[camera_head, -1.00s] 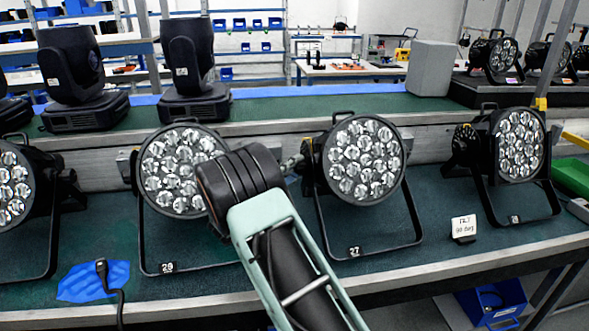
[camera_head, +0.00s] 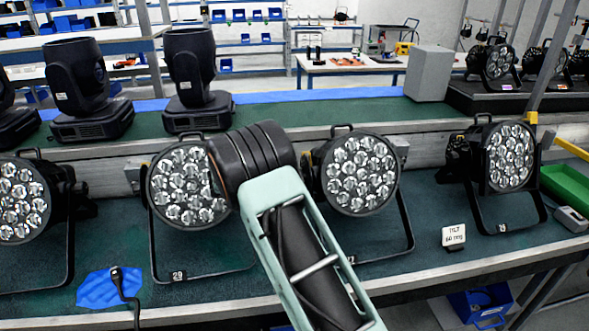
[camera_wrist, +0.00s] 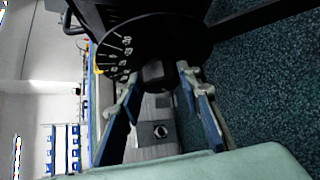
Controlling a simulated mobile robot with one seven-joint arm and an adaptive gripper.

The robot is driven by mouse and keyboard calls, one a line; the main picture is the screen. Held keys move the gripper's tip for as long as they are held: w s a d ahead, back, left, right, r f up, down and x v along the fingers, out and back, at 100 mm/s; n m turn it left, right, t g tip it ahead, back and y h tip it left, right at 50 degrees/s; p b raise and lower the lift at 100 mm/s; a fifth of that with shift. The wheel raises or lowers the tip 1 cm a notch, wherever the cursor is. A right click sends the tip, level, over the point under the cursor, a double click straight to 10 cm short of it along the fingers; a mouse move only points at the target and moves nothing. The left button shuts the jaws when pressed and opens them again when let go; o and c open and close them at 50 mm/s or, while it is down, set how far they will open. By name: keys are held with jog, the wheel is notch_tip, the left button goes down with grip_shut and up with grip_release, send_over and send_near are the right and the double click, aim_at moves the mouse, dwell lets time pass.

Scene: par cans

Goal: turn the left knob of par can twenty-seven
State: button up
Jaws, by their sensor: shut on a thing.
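Par can twenty-seven (camera_head: 358,172) is a round black lamp with several clear lenses, standing in its bracket right of my arm in the head view. Its number label is mostly hidden behind my arm. In the wrist view a black disc (camera_wrist: 115,38) with white scale marks is on the lamp's side. The left knob (camera_wrist: 153,72), dark and blocky, sits in front of the disc. My gripper (camera_wrist: 158,75) has one finger on each side of the knob and is shut on it. In the head view my wrist hides the fingers and the knob.
Par can 29 (camera_head: 188,182) stands close on the left, partly behind my wrist. Another par can (camera_head: 511,157) stands at the right, with a small white sign (camera_head: 454,236) before it. A blue cloth (camera_head: 98,288) with a cable lies at the front left. Moving-head lamps (camera_head: 190,80) stand behind.

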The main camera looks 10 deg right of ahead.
jog(key=shift+w+r+n+g+y+p, duration=0.15)
jog(key=shift+n+g+p, duration=0.55)
jog(key=shift+g+p, duration=0.6)
jog(key=shift+w+r+n+g+y+p, duration=0.15)
jog(key=shift+n+g+p, duration=0.6)
jog(key=shift+p, duration=0.9)
jog(key=shift+f, duration=0.15)
jog(key=o, duration=1.2)
jog(key=shift+c, duration=0.2)
jog(key=v, duration=1.2)
